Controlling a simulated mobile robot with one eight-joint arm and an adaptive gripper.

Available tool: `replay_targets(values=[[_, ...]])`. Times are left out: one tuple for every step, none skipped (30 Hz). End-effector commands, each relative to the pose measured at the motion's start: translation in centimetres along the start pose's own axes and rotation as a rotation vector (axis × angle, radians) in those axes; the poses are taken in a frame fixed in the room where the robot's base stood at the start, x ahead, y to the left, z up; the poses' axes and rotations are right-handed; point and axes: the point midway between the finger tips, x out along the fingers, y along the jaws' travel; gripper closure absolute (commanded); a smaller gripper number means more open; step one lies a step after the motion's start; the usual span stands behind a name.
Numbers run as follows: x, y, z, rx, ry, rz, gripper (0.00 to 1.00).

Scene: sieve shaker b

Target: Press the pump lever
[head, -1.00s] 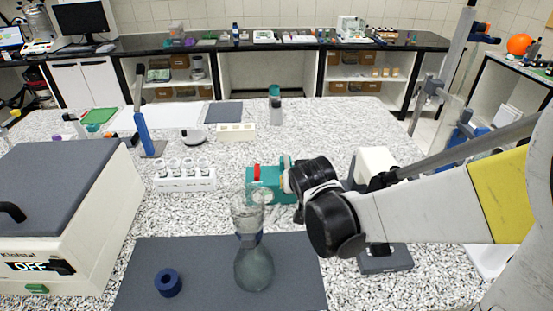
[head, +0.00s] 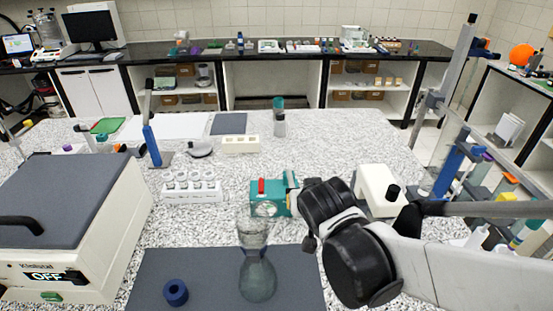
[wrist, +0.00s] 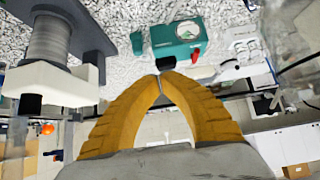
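The teal pump (head: 268,199) stands on the speckled bench right of centre in the head view. Its small red lever (head: 261,186) is on top, and a round dial is on the front. In the wrist view, which is upside down, the pump (wrist: 172,36) is just beyond the fingertips and the red lever (wrist: 195,56) is right of them. My gripper (wrist: 160,80) has its yellow fingers closed tip to tip with nothing between them. The tips appear close to the pump; contact cannot be told. My black wrist hides the fingers in the head view.
A glass flask (head: 258,275) stands on a dark mat (head: 205,262) in front of the pump, with a blue ring (head: 175,292) beside it. A white device (head: 377,190) is right of the pump. A vial rack (head: 192,192) is left, and the boxy OFF machine (head: 70,220) further left.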

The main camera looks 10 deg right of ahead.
Motion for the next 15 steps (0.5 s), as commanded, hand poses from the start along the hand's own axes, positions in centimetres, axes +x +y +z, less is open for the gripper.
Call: replay_targets(values=[[0.0, 0.0, 0.0, 0.000, 0.000, 0.000, 1.00], [0.0, 0.0, 0.0, 0.000, 0.000, 0.000, 1.00], [0.0, 0.0, 0.0, 0.000, 0.000, 0.000, 1.00], [0.0, 0.0, 0.0, 0.000, 0.000, 0.000, 1.00], [0.0, 0.0, 0.0, 0.000, 0.000, 0.000, 1.00], [0.0, 0.0, 0.0, 0.000, 0.000, 0.000, 1.00], [0.0, 0.0, 0.0, 0.000, 0.000, 0.000, 1.00], [0.0, 0.0, 0.0, 0.000, 0.000, 0.000, 1.00], [0.0, 0.0, 0.0, 0.000, 0.000, 0.000, 1.00], [0.0, 0.0, 0.0, 0.000, 0.000, 0.000, 1.00], [0.0, 0.0, 0.0, 0.000, 0.000, 0.000, 1.00], [0.0, 0.0, -0.1, 0.000, -0.002, 0.000, 1.00], [-0.1, 0.0, -0.3, 0.001, -0.006, 0.001, 1.00], [-0.1, 0.0, -0.8, 0.002, -0.015, 0.002, 1.00], [-0.3, 0.0, -1.6, 0.003, -0.033, 0.006, 1.00]])
